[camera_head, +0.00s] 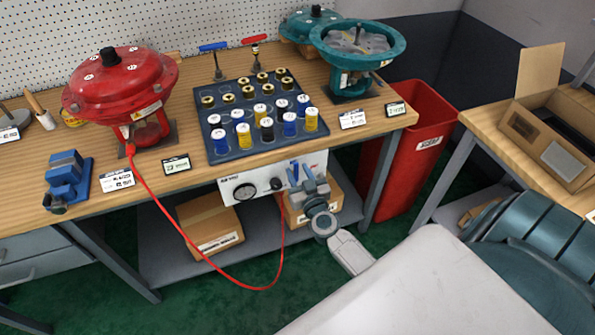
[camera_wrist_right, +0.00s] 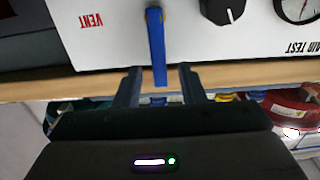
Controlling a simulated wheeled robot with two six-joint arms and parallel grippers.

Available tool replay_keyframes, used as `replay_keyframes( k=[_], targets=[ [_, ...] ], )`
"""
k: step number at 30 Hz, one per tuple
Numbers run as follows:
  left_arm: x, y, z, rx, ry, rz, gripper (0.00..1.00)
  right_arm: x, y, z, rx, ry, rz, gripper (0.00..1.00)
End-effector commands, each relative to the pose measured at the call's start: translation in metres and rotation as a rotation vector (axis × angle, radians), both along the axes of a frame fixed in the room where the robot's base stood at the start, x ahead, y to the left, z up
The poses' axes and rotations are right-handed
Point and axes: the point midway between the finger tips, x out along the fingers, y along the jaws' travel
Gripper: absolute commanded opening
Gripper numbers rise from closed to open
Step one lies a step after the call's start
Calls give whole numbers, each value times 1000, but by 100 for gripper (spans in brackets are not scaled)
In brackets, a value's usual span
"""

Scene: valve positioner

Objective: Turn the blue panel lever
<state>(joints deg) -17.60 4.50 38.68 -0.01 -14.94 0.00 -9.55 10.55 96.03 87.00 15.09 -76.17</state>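The blue panel lever (camera_wrist_right: 156,45) is a narrow upright bar in the right wrist view, on the white panel (camera_wrist_right: 105,35) beside the upside-down word VENT. In the head view the lever (camera_head: 294,170) shows only in part, close to my right gripper (camera_head: 308,176), which hangs in front of the panel's right end. In the wrist view my right gripper (camera_wrist_right: 159,82) is open. Its two dark fingers stand on either side of the lever's free end, with a visible gap on both sides. Whether the fingers reach it in depth is hard to tell. My left gripper is out of view.
The panel (camera_head: 232,197) hangs under the bench's front edge and carries a gauge and a black knob (camera_head: 277,184). A red hose (camera_head: 190,238) loops down from the red actuator (camera_head: 118,85). A red bin (camera_head: 405,165) stands to the right. Cardboard boxes sit on the lower shelf.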

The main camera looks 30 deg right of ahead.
Motion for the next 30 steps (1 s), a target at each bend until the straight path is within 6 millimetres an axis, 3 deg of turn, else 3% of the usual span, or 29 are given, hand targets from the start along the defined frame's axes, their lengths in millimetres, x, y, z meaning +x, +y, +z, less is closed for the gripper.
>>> replay_keyframes(
  k=[12,18,30],
  targets=[
    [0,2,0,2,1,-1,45,10,-2,0,0,1,1,36],
    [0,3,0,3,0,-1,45,10,-2,0,0,1,1,0],
    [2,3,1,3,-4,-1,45,16,-3,0,30,-6,1,0]
  ],
)
